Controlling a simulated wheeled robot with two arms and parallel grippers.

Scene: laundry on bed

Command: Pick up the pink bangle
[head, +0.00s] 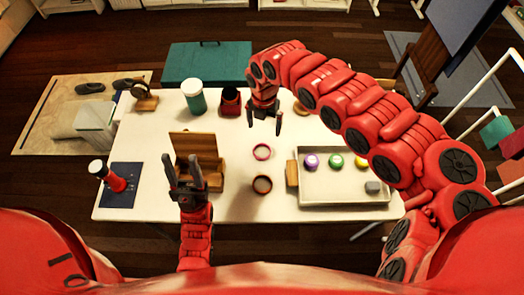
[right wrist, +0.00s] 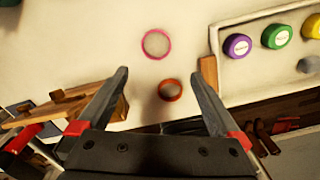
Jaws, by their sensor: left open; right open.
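The pink bangle (head: 262,152) lies flat on the white table (head: 230,205), near its middle. In the right wrist view the pink bangle (right wrist: 156,44) lies beyond the fingertips, a little above centre. My right gripper (head: 265,118) is open and empty above the table, on the far side of the bangle. It also shows in the right wrist view (right wrist: 162,85), with nothing between its fingers. My left gripper (head: 184,172) is open and empty in front of the wooden box, to the left of the bangle.
An orange-brown ring (head: 262,184) lies just nearer than the bangle. A wooden box (head: 196,145) stands to the left. A tray (head: 335,195) with coloured round items is to the right. A green jar (head: 194,96) and a dark red container (head: 231,102) stand at the back.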

